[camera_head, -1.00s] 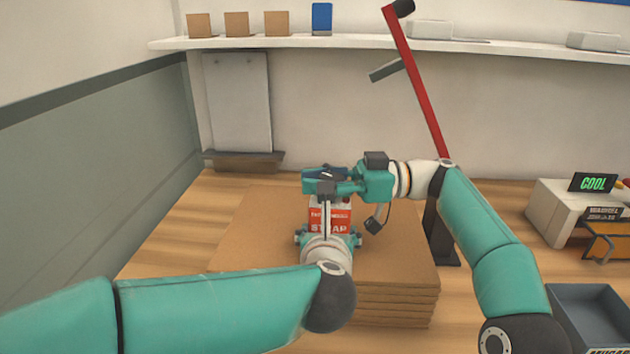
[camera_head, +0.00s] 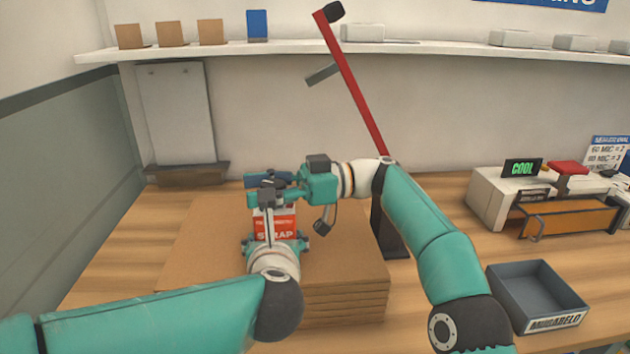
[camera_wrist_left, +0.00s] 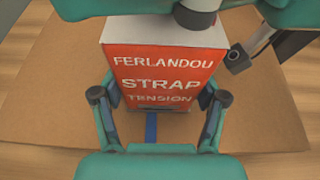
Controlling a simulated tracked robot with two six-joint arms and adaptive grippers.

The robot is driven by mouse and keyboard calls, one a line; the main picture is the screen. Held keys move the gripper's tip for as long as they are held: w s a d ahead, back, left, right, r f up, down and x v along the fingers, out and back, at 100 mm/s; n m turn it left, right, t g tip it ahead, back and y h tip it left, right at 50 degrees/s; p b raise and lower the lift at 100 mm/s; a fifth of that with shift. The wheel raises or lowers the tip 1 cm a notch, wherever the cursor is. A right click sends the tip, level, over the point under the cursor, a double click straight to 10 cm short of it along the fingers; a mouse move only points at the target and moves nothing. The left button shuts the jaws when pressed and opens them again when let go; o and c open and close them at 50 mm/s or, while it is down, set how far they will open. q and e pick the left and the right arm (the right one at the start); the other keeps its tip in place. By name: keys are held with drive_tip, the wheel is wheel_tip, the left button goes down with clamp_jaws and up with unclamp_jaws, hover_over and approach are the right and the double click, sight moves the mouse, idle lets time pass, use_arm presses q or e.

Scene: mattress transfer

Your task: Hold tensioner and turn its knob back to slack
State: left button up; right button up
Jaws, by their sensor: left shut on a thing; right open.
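The tensioner is a red and white box (camera_head: 274,224) marked "FERLANDOU STRAP TENSION", upright on a stack of brown boards (camera_head: 345,265). It also shows in the left wrist view (camera_wrist_left: 160,75). My left gripper (camera_head: 274,240) is shut on its lower part, with one finger on each side. My right gripper (camera_head: 256,190) is open at the top of the tensioner, coming in from the right. The knob is hidden behind my right gripper, so I cannot tell whether the fingers touch it. A blue strap (camera_wrist_left: 151,127) shows below the box in the left wrist view.
A red lever on a dark post (camera_head: 358,95) stands just behind my right arm. A grey tray (camera_head: 500,285) and a pale machine with a "COOL" display (camera_head: 521,167) are at the right. A shelf (camera_head: 290,49) runs along the wall. Bare table lies left of the boards.

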drive_tip(key=shift+w+r+m+t, duration=0.15)
drive_tip(key=shift+m+t, duration=0.35)
drive_tip(key=shift+t, duration=0.3)
drive_tip(key=shift+t, duration=0.3)
drive_tip(key=m+t, duration=0.2)
drive_tip(key=m+t+h, duration=0.1)
drive_tip(key=m+t, duration=0.1)
drive_tip(key=t, duration=0.1)
drive_tip(key=w+m+t, duration=0.1)
drive_tip(key=m+t, duration=0.1)
drive_tip(key=t, duration=0.1)
drive_tip(key=shift+h, duration=0.4)
drive_tip(key=s+d+t, duration=0.1)
drive_tip(key=s+d, duration=0.4)
drive_tip(key=d, duration=0.7)
drive_tip(key=w+d+f+m+t+h, duration=0.1)
drive_tip(key=w+d+h, duration=0.2)
drive_tip(key=d, duration=0.6)
drive_tip(key=w+d+f+m+t+h, duration=0.1)
drive_tip(key=w+d+h, duration=0.2)
drive_tip(key=d, duration=0.6)
drive_tip(key=shift+w+f+m+t+h, duration=0.15)
drive_tip(key=shift+w+m+t+h, duration=0.25)
drive_tip(key=shift+w, duration=0.8)
drive_tip(key=shift+c, duration=0.3)
